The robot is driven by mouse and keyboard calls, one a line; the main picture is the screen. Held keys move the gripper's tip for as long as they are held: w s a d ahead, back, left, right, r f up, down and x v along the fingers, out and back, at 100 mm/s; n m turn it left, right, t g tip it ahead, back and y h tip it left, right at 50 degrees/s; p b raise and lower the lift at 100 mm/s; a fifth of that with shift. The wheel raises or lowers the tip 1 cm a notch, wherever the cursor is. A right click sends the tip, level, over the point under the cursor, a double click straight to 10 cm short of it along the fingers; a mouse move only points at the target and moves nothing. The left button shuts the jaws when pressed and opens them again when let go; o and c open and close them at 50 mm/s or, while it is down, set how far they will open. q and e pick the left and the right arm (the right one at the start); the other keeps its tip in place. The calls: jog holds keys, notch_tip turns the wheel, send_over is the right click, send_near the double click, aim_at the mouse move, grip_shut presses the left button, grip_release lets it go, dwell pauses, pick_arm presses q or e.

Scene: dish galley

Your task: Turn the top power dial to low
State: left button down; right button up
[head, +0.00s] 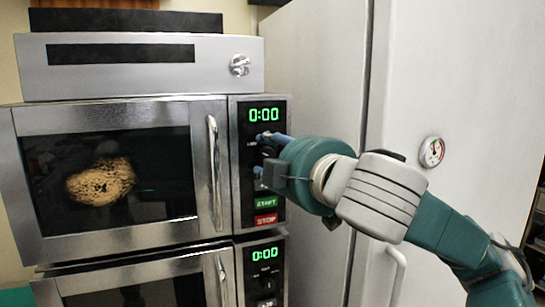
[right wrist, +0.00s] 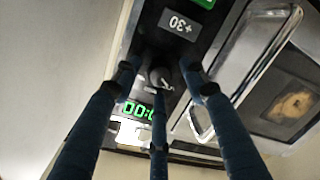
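The upper microwave (head: 219,113) has a control panel at its right with a green 0:00 display (head: 266,114). In the head view my right gripper (head: 270,146) is in front of this panel and hides the dial area. In the right wrist view, the panel appears upside down, and the dark round power dial (right wrist: 160,77) lies between the blue fingers of my right gripper (right wrist: 160,85). The fingers are spread around the dial with visible gaps at the sides; contact cannot be told. The dial's setting is not readable. My left gripper is out of view.
Green START (head: 265,203) and red STOP (head: 266,219) buttons sit just below my gripper. The microwave's door handle (head: 215,170) stands out to the left. A lower microwave (head: 135,270) has its own dial (head: 267,285). A white cabinet with a gauge (head: 431,152) stands close at right.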

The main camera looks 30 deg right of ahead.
notch_tip(320, 180, up, 10)
dwell(0.6)
